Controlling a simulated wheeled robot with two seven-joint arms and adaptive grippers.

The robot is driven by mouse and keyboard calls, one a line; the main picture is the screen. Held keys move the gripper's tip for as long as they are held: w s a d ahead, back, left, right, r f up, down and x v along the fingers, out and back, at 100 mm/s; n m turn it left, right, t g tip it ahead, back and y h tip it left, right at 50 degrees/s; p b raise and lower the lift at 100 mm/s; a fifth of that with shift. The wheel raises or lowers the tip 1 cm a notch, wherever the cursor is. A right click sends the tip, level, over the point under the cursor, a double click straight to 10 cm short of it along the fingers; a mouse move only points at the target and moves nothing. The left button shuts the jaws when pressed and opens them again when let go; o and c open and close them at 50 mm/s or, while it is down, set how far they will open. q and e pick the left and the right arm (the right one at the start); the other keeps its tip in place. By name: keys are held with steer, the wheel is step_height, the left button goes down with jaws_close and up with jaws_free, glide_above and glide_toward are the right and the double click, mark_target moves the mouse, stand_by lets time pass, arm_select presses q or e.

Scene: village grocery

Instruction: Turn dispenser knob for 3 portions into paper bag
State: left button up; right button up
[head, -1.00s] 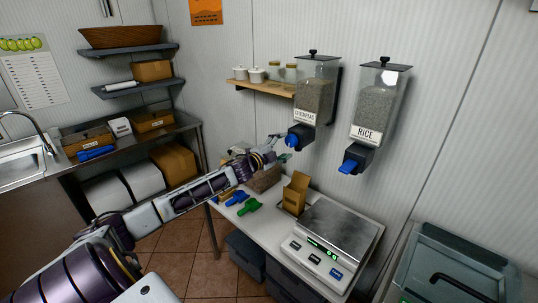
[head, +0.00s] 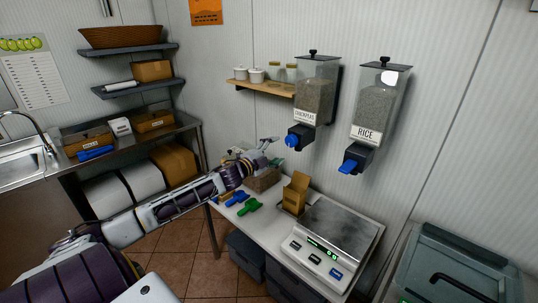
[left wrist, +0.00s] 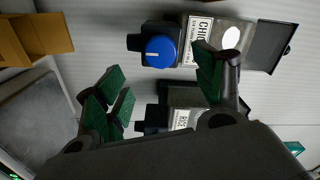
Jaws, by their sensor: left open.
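The chickpeas dispenser (head: 314,92) hangs on the wall with a round blue knob (head: 292,140) at its lower front. The knob also shows in the left wrist view (left wrist: 160,51), beyond and between my fingers. My left gripper (head: 270,146) is open and empty, just left of the knob and apart from it. Its green-padded fingers (left wrist: 162,86) are spread in the left wrist view. The open brown paper bag (head: 295,191) stands upright on the table below the chickpeas dispenser. It also shows at the wrist view's upper left (left wrist: 38,36). My right gripper is not in view.
The rice dispenser (head: 377,102) with a blue lever hangs to the right. A scale (head: 335,232) with a lit green display stands right of the bag. A basket (head: 264,180) and blue and green scoops (head: 250,207) lie on the table's left part.

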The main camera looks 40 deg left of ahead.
arm_select(q)
steer(key=shift+s+a, duration=0.1)
steer(key=shift+s, duration=1.3)
